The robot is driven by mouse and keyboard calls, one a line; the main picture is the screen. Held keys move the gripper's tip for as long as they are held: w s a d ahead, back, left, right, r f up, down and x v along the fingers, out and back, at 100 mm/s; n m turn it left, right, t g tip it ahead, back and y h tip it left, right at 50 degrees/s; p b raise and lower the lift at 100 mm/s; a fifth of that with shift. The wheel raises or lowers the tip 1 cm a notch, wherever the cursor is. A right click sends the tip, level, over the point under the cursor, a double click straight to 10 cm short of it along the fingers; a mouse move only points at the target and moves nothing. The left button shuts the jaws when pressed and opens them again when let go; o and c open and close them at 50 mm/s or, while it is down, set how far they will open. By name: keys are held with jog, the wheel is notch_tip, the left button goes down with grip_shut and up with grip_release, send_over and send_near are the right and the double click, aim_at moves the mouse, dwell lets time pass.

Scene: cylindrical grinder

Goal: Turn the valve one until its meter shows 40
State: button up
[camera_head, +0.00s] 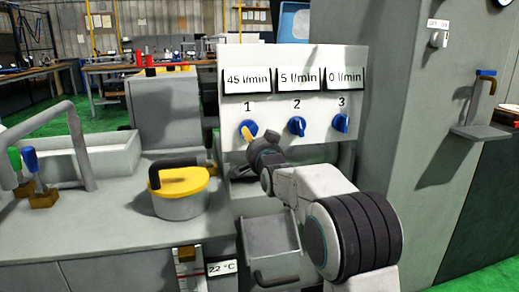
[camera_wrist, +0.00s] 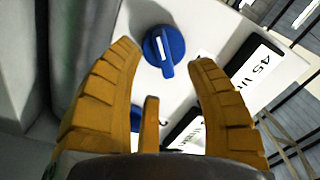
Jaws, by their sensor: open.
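Valve one is a blue round knob (camera_head: 254,127) under the number 1 on the white panel (camera_head: 218,110). Its meter (camera_head: 247,80) reads 45 l/min. In the head view my gripper (camera_head: 246,132) is in front of this knob and a yellow finger covers part of it. In the wrist view the knob (camera_wrist: 164,48), with a white mark on its handle, shows between and just beyond the tips of my open yellow fingers (camera_wrist: 165,56). The fingers stand apart on either side of it. Whether they touch it I cannot tell.
Valve two (camera_head: 297,126) under a 5 l/min meter (camera_head: 297,80) and valve three (camera_head: 341,123) under a 0 l/min meter (camera_head: 344,79) are close to the right. A yellow-lidded pot (camera_head: 180,205) stands at left. A grey cabinet (camera_head: 400,130) rises at right.

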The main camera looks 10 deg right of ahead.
jog(key=s, duration=0.6)
jog(key=shift+s, duration=0.1)
dwell(0.4)
jog(key=s+r+n+g+p, duration=0.3)
jog(key=s+r+g+p, duration=0.2)
jog(key=s+p, duration=0.7)
jog(key=s+r+n+g+p, duration=0.3)
jog(key=s+r+p, duration=0.3)
jog(key=s+p, duration=0.7)
jog(key=s+r+n+g+p, duration=0.4)
jog(key=s+r+g+p, duration=0.2)
jog(key=s+p, duration=0.7)
jog(key=s, duration=0.4)
jog(key=shift+s+a+r+g, duration=0.15)
jog(key=shift+g, duration=0.15)
